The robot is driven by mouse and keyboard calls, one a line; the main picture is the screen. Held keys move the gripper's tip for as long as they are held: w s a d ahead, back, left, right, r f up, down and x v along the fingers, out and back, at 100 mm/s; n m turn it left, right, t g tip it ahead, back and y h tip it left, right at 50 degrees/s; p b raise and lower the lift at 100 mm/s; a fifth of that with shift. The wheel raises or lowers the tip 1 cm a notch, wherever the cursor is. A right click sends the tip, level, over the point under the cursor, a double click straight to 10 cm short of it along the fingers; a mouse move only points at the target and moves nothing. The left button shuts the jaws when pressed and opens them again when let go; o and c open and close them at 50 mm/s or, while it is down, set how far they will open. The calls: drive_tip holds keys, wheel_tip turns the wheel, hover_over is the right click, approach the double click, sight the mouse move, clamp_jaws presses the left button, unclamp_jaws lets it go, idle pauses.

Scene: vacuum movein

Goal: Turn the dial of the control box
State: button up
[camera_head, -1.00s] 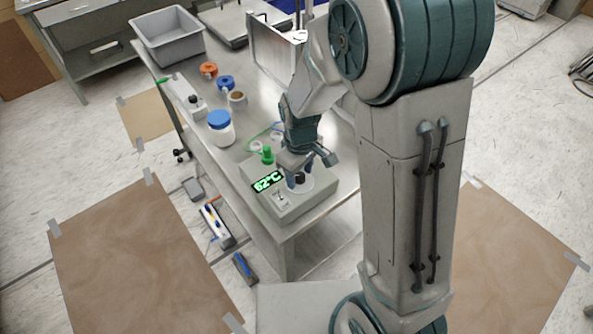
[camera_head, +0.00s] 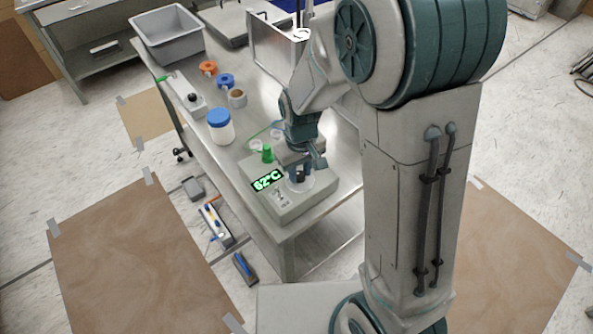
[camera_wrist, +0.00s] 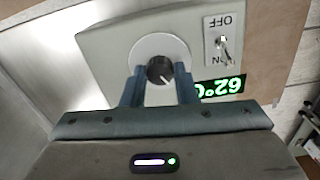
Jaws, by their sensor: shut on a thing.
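The control box (camera_head: 287,205) is a pale box at the near end of the metal table. Its green display (camera_head: 267,179) reads 62°C. In the wrist view the box face (camera_wrist: 105,50) shows the black dial (camera_wrist: 160,70) on a white disc, with a white pointer line. An ON/OFF toggle switch (camera_wrist: 223,42) is beside it. My gripper (camera_head: 299,178) points down over the box. In the wrist view its two blue-grey fingers (camera_wrist: 160,88) are on either side of the dial and shut on it. The contact faces are partly hidden.
A green-capped item (camera_head: 267,153) stands just behind the display. A blue-lidded jar (camera_head: 220,127), several small containers and a grey bin (camera_head: 168,36) are farther back on the table (camera_head: 235,155). Power strips (camera_head: 215,224) lie on the floor at left.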

drive_tip(key=m, duration=0.3)
drive_tip(key=shift+s+m+b, duration=0.1)
drive_tip(key=shift+m+b, duration=0.25)
drive_tip(key=shift+m, duration=0.05)
drive_tip(key=m, duration=0.3)
drive_tip(key=shift+m, duration=0.3)
drive_tip(key=m, duration=0.3)
drive_tip(key=shift+m, duration=2.2)
drive_tip(key=o, duration=1)
